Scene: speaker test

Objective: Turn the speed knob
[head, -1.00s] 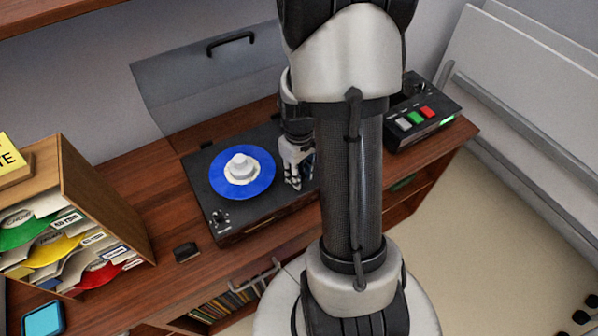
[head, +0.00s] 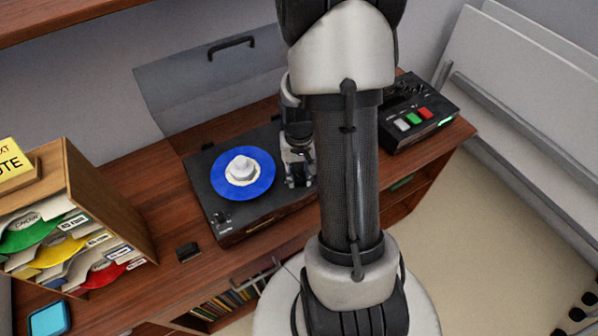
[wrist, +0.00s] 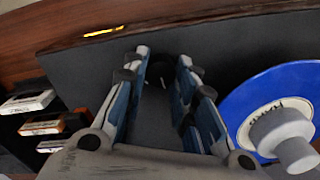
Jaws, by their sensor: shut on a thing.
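The black record player (head: 225,222) sits on the wooden cabinet, carrying a blue record (head: 258,187) with a white centre piece (head: 240,168). My gripper (head: 299,180) points down over the player's right side, just right of the record. In the wrist view, my gripper (wrist: 164,68) has its two fingers around a small dark round knob (wrist: 159,72) on the black deck, shut on it. The knob's marks cannot be read. My wrist and fingers hide it in the head view. The record (wrist: 245,100) lies right of the fingers in the wrist view.
A black box with coloured buttons (head: 414,120) stands at the right, beyond my arm. A wooden rack of record sleeves (head: 110,215) stands at the left. A small black block (head: 187,252) lies in front of the player. The raised grey lid (head: 205,85) is behind.

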